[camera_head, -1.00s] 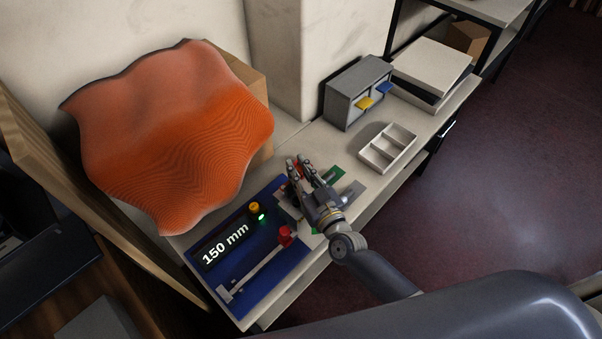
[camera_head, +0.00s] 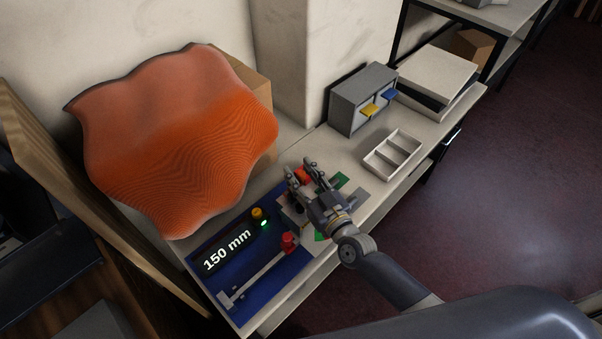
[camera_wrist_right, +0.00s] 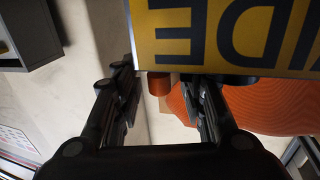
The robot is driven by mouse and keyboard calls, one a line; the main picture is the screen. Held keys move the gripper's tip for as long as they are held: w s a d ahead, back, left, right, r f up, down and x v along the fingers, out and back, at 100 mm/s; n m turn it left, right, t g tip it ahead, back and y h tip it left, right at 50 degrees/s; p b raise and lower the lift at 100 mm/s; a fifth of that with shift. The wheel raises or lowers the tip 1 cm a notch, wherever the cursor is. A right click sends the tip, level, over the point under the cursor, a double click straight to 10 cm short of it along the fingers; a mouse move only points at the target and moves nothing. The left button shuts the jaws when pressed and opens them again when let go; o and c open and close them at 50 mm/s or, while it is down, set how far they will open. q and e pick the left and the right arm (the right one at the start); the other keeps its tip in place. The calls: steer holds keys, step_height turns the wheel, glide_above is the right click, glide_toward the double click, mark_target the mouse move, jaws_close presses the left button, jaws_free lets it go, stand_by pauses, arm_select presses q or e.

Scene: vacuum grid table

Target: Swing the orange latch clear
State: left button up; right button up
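A small orange-red piece (camera_head: 303,176), which looks like the orange latch, shows between the fingers of my right gripper (camera_head: 301,168) at the upper right end of the blue board. Most of it is hidden by the hand. In the right wrist view an orange cylinder (camera_wrist_right: 159,84) stands between the two spread fingers (camera_wrist_right: 157,77), with visible gaps on both sides. The right gripper is open, and I see no contact with the piece. A yellow plate (camera_wrist_right: 225,35) with large upside-down dark letters covers the top of that view. My left gripper is not in view.
The blue board (camera_head: 271,290) carries a "150 mm" display (camera_head: 227,250), a yellow knob with a green light (camera_head: 257,214) and a red-knobbed lever (camera_head: 288,242). A wavy orange panel (camera_head: 185,130) stands behind. A divided tray (camera_head: 393,153) and grey drawer box (camera_head: 362,97) are right.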

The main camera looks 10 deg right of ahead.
steer(key=v, duration=1.2)
steer(key=shift+f, duration=0.1)
